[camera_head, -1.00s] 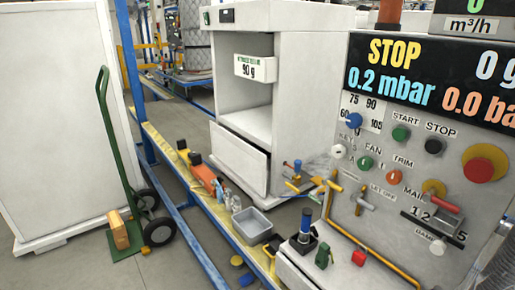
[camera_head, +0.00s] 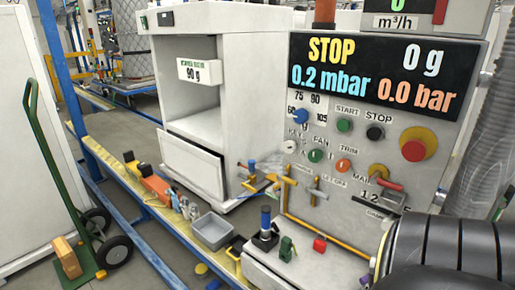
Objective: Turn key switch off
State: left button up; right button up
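The key switch (camera_head: 289,147) is a small whitish round knob under the KEY label, at the left side of the grey control panel (camera_head: 335,185). Its exact turn position is too small to tell. Part of my arm, black with a light ring, comes in at the lower right, in front of the panel's lower right corner. No gripper fingers show clearly. Nothing of mine touches the key switch. My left arm is out of view.
Beside the key switch are a green FAN knob (camera_head: 315,155), an orange TRIM knob (camera_head: 343,165) and a blue dial (camera_head: 301,117). A red-on-yellow stop button (camera_head: 414,150) is to the right. Yellow T-handles (camera_head: 288,186) sit below. A grey bin (camera_head: 212,230) stands at the left.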

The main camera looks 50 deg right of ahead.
aim_at(289, 146)
jog(key=i, duration=2.3)
jog(key=z, duration=2.45)
